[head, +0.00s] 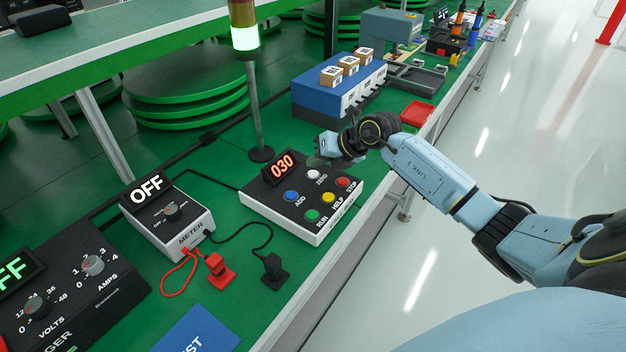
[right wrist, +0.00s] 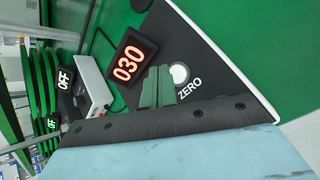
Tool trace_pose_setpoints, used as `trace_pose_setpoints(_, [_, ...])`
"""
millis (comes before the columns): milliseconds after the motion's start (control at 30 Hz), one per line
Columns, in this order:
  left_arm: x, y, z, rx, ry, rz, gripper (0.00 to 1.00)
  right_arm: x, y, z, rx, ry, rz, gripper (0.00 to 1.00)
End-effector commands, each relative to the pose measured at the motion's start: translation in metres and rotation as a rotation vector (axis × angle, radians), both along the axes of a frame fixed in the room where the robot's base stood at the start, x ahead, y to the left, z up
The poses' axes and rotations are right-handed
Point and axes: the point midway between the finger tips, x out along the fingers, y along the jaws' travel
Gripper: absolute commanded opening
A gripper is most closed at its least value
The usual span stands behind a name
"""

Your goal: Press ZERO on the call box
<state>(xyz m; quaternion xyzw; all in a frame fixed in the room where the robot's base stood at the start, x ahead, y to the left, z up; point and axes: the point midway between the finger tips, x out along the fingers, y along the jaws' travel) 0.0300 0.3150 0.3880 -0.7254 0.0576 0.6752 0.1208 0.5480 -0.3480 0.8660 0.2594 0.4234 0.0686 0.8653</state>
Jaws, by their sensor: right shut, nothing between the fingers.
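The call box (head: 272,208) is a black-topped white box on the green bench, and its display (head: 282,166) reads 030. Its white ZERO button (head: 314,174) is at the back right of the panel, with blue ADD, green RUN, yellow HELP and red STOP buttons nearer. My right gripper (head: 320,160) is shut and empty, just behind and above the ZERO button. In the right wrist view its fingertips (right wrist: 158,86) appear beside the ZERO button (right wrist: 180,73), and I cannot tell whether they touch it. My left gripper is out of view.
A meter (head: 168,220) reading OFF, with red and black plugs, stands left of the call box. A signal-lamp pole (head: 256,110) rises just behind it. A blue unit (head: 335,92) with small boxes and a red tray (head: 417,114) are farther along the bench.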

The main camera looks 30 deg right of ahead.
Motion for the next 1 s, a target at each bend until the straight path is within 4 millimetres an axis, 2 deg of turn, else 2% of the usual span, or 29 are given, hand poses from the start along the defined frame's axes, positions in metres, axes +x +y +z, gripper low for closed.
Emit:
trace_pose_setpoints(167, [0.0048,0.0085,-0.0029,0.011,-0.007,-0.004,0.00,0.0001,-0.0001,-0.0063,-0.001,-0.001,0.000,0.00])
trace_pose_setpoints(1000, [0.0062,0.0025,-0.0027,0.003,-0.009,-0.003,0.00,0.0000,0.0000,-0.0056,0.000,0.000,0.000,0.00])
